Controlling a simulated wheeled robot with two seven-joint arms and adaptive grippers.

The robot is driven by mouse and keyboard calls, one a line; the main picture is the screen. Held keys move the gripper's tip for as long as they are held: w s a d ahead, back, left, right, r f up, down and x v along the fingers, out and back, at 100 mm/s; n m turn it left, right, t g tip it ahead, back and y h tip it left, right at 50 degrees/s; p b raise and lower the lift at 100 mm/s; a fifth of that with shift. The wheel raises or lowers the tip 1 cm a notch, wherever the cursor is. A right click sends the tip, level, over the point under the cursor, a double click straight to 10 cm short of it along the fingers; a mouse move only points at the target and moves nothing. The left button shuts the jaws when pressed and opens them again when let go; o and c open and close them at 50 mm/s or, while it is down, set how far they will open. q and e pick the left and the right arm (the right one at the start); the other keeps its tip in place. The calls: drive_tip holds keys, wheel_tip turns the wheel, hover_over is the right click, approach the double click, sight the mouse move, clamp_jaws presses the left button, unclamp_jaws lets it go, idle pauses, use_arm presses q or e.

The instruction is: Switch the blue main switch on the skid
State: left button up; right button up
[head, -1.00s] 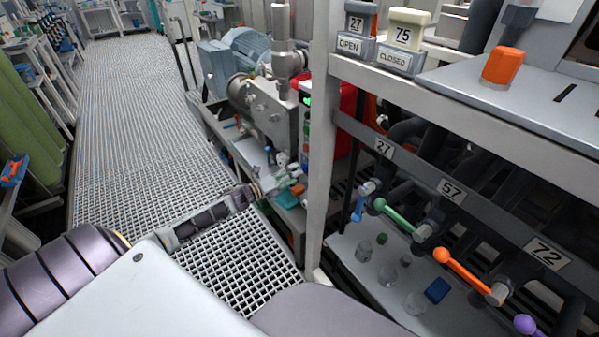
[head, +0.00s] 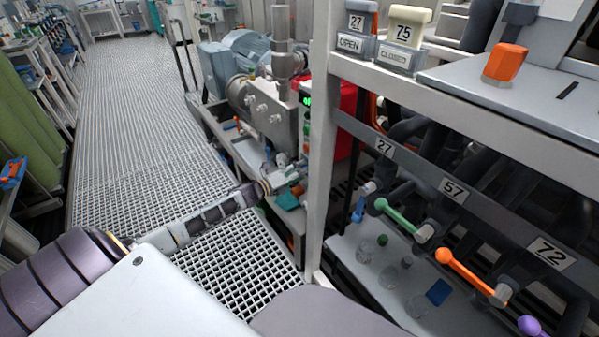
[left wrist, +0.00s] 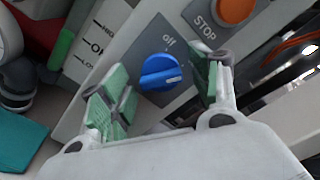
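The blue main switch (left wrist: 161,72) is a round rotary knob on a grey plate marked "off", in the left wrist view. It sits between the two green-padded fingers of my left gripper (left wrist: 163,88), which are open with a gap to the knob on each side. In the head view my left gripper (head: 290,176) reaches to the front of the skid (head: 267,115), beside its narrow control panel (head: 305,118) with a green display. The knob cannot be made out in the head view. My right gripper is not in view.
An orange STOP button (left wrist: 236,10) lies just above the knob plate, close to one finger. A teal item (left wrist: 22,142) is at the lower left. In the head view a white rack post (head: 320,140) stands right of my gripper, with coloured valve levers (head: 465,270) beyond.

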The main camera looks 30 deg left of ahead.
use_arm(q)
drive_tip(key=c, duration=1)
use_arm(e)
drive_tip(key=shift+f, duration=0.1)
use_arm(q)
drive_tip(key=shift+o, duration=0.2)
drive_tip(key=shift+r+n+p, duration=0.1)
drive_tip(key=shift+n+p, duration=0.55)
drive_tip(key=shift+n, duration=0.05)
drive_tip(key=shift+n+p, duration=0.55)
drive_tip(key=shift+n, duration=0.15)
drive_tip(key=n+p, duration=0.2)
drive_tip(key=n, duration=0.1)
drive_tip(key=shift+n, duration=0.3)
drive_tip(key=n+p, duration=0.2)
drive_tip(key=n, duration=0.1)
drive_tip(key=shift+n, duration=0.3)
drive_tip(key=shift+f+n+p, duration=0.25)
drive_tip(key=shift+n+p, duration=0.15)
drive_tip(key=shift+n, duration=0.7)
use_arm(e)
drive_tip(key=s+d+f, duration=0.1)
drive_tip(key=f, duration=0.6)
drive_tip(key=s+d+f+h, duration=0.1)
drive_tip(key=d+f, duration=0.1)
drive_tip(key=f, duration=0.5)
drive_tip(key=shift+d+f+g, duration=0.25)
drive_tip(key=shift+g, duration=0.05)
